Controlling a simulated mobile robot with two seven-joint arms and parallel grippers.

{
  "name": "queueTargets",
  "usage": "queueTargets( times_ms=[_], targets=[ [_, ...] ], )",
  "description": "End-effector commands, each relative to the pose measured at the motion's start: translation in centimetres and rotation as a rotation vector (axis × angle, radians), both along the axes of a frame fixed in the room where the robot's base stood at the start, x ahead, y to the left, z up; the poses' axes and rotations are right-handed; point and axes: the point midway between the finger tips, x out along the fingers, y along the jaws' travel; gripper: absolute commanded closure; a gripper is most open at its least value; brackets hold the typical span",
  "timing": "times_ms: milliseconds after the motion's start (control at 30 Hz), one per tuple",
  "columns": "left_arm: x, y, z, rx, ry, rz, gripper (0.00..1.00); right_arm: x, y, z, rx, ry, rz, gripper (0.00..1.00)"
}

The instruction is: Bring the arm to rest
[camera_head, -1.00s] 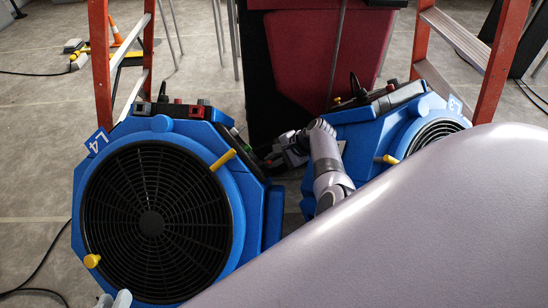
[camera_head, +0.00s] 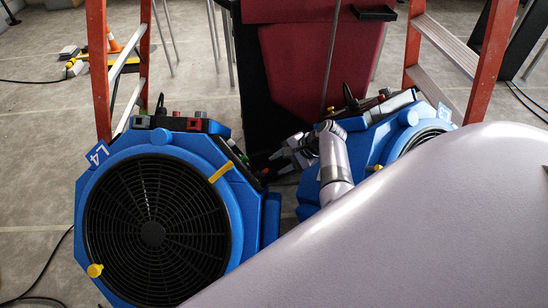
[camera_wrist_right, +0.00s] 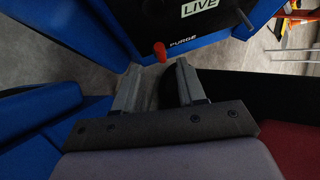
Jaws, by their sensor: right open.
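My right gripper (camera_head: 279,164) is in the gap between two blue fan units, close to the side panel of the left unit (camera_head: 250,215). In the right wrist view its two grey fingers (camera_wrist_right: 158,68) are apart with nothing between them. Ahead of them is a dark panel with "LIVE" and "PURGE" labels and a small red-orange knob (camera_wrist_right: 159,52). The fingers look clear of the knob, though the exact gap is hard to judge. My right arm covers part of the right blue unit (camera_head: 372,140). My left gripper does not show.
Orange ladder legs (camera_head: 97,70) rise behind the left unit, and another ladder (camera_head: 414,45) stands behind the right one. A dark red and black block (camera_head: 290,60) stands behind the gap. Cables lie on the grey floor (camera_head: 40,150) at the left.

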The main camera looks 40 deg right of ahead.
Motion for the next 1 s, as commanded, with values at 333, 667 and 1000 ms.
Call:
queueTargets(
  times_ms=[333, 667, 1000],
  targets=[
    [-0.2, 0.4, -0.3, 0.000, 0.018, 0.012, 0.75, -0.7, -0.5, 1.0, 0.001, 0.000, 0.001, 0.60],
    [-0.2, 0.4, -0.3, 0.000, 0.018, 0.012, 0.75, -0.7, -0.5, 1.0, 0.000, 0.000, 0.000, 0.60],
    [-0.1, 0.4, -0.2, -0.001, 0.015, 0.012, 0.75, -3.5, -3.8, -0.3, -0.307, -0.012, 0.087, 0.60]
  ],
)
